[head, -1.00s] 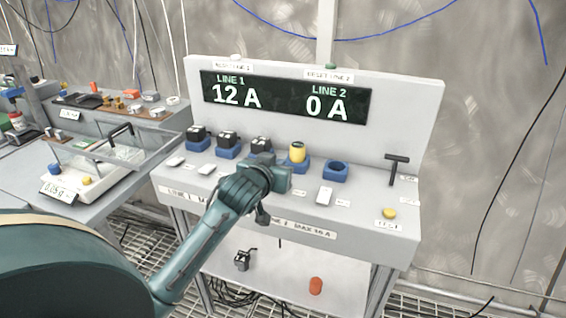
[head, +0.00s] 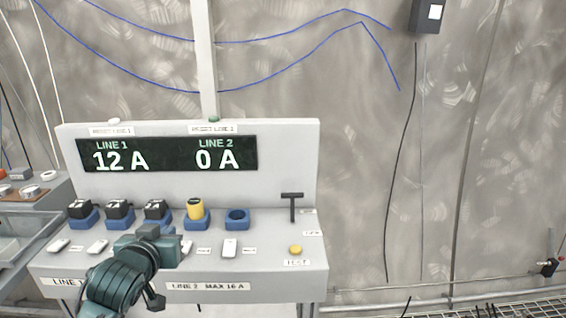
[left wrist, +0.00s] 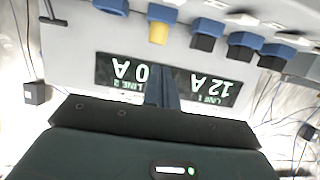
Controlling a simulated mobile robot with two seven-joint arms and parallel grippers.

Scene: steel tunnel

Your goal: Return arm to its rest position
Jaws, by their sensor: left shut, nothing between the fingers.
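My left gripper (head: 150,246) is in front of the lower left part of the panel's sloping desk in the head view, its arm coming up from below. Its fingers are shut and empty. In the left wrist view the closed fingers (left wrist: 162,88) point towards the display, which appears upside down. In the head view the panel display (head: 166,156) reads 12 A for line 1 and 0 A for line 2. My right gripper is not in view.
Several blue sockets stand on the desk; some hold black plugs (head: 118,209), one a yellow plug (head: 195,208), and one socket (head: 237,219) is empty. A black T-handle (head: 292,207) and a yellow button (head: 295,249) are at the right. The right side is open.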

